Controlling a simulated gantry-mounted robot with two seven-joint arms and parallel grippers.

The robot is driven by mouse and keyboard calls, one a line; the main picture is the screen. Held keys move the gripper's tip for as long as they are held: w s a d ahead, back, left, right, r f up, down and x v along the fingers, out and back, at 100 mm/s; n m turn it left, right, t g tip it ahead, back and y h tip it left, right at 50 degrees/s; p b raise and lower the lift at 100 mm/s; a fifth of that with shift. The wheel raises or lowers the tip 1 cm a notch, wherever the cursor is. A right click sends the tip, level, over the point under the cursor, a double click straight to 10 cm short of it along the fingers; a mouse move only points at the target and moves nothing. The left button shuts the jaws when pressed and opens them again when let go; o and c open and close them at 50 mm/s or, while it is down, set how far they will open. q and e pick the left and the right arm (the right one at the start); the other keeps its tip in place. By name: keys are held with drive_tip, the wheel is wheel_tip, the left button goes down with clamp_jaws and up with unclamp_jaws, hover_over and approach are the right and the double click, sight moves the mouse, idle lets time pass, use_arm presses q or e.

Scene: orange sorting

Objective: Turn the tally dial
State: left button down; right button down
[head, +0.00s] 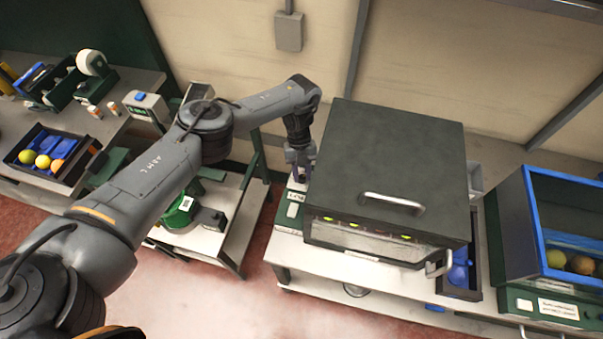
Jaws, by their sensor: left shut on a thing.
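My left gripper (300,172) points down at the left side of the big dark box, just above a small green and white unit (292,208). Its fingers are shut on what appears to be the tally dial on this unit. The dial itself is hidden by the fingers and too small to make out. The front of the unit shows a white label and a pale plate. My right gripper is not in view.
The dark lidded box (385,160) with a metal handle stands directly right of my left gripper. A blue-framed case (535,225) with fruit stands at the far right. A dark tray (22,165) with fruit lies at the left. A green device (180,212) sits on a lower shelf.

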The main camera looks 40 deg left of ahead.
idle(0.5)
use_arm(q)
drive_tip(key=c, duration=0.9)
unclamp_jaws()
drive_tip(key=shift+f, duration=0.1)
drive_tip(key=shift+o, duration=0.2)
drive_tip(key=v, duration=1.1)
drive_tip(key=shift+d, duration=0.1)
